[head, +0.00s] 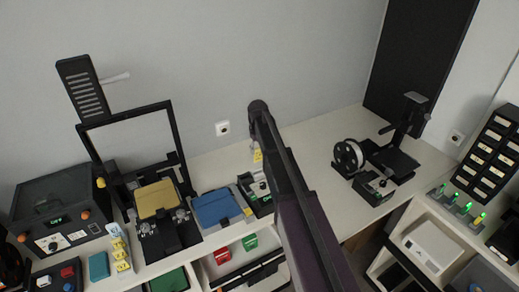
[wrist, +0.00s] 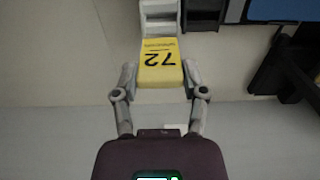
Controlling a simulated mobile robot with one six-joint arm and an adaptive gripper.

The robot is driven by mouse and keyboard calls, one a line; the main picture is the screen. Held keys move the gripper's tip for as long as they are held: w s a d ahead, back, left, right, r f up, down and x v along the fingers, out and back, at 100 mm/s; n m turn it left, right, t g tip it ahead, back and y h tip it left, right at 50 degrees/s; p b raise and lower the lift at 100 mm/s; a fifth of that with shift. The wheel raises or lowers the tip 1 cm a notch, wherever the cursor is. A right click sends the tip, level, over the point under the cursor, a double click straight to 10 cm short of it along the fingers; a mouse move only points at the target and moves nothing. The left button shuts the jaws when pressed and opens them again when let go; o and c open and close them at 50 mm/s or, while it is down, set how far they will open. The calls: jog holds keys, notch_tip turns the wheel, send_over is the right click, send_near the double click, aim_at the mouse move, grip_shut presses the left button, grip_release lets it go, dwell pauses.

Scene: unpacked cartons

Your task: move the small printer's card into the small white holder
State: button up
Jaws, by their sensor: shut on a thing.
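My gripper (wrist: 160,84) is shut on a yellow card (wrist: 160,66) marked 72, with one finger on each side of it. A pale white stepped piece (wrist: 158,10) lies straight beyond the card in the wrist view; it looks like a small holder. I cannot tell whether the card touches it. In the head view the yellow card (head: 258,156) shows just left of my arm, above the table, and my arm hides much around it. A small printer (head: 398,158) with a spool stands on the right. Another white holder (head: 114,230) with several yellow cards stands at the left.
A large framed printer (head: 170,236) with a gold plate stands at left. A blue-topped tray (head: 217,207) and a dark box with green parts (head: 256,192) stand near my arm. A white box (head: 430,246) is at lower right. The table behind my arm is clear.

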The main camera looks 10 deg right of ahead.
aim_at(258, 157)
jog(key=shift+f, duration=0.2)
notch_tip(258, 157, down, 5)
jog(key=b, duration=0.5)
jog(key=shift+r, duration=0.4)
jog(key=shift+s, duration=0.1)
jog(key=shift+f+b, duration=1.6)
jog(key=shift+f, duration=0.2)
jog(key=o, duration=0.9)
jog(key=shift+s, duration=0.1)
